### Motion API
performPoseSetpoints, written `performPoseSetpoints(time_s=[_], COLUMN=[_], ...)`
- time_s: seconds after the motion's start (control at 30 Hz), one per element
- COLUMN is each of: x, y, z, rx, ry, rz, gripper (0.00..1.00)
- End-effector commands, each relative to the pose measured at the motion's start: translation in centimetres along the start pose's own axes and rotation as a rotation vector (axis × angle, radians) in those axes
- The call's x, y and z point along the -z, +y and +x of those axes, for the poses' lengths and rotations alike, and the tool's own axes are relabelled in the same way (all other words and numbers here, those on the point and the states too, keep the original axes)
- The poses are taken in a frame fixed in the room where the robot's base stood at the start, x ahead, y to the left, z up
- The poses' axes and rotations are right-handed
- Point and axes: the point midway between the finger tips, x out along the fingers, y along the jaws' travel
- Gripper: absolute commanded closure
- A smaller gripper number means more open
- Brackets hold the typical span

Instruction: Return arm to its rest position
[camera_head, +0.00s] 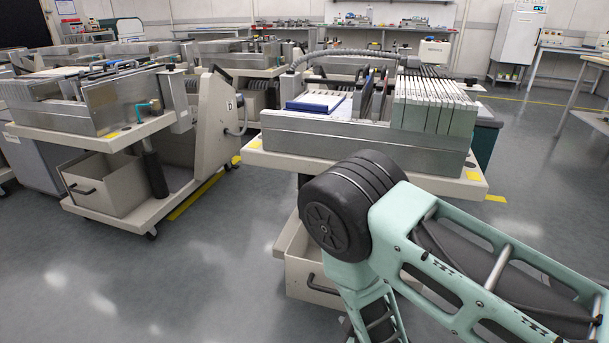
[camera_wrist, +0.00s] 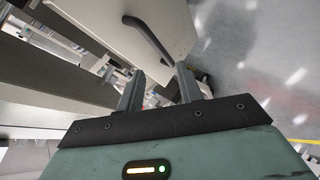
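My gripper (camera_wrist: 161,78) shows in the wrist view with its two grey fingers apart and nothing between them. Beyond its fingertips is a pale bin or drawer front with a dark handle (camera_wrist: 149,38). In the head view my pale green arm, with its black ribbed joint, is bent in front of the nearest feeder trolley (camera_head: 365,162). The lower link runs down out of the bottom of the picture, so the gripper is not seen there. The arm hides part of the trolley's front right and its lower bin (camera_head: 306,283).
A second feeder trolley (camera_head: 60,135) with an open bin (camera_head: 105,190) stands at left. More trolleys stand behind. A workbench (camera_head: 385,27) lines the back wall, and a table (camera_head: 592,60) stands at far right. Grey floor (camera_head: 190,285) is clear at front left and right of the near trolley.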

Motion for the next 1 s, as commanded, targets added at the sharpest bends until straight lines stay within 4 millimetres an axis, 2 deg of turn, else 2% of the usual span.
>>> performPoseSetpoints(time_s=[0.03,0.17,0.27,0.47,0.6,0.77,0.9,1.0], x=[1.6,4.8,7.3,11.8,13.8,14.6,13.9,13.2], y=[0.7,1.4,2.1,4.0,5.5,7.4,8.8,9.5], z=[-0.3,-1.9,-4.0,-10.0,-15.4,-22.2,-27.4,-30.3], rx=[0.037,0.165,0.267,0.463,0.581,0.677,0.714,0.720], ry=[-0.030,-0.117,-0.178,-0.289,-0.372,-0.480,-0.576,-0.635], rz=[0.075,0.243,0.352,0.501,0.549,0.557,0.539,0.522], gripper=[0.64,0.64,0.64,0.64,0.64,0.64,0.64,0.64])
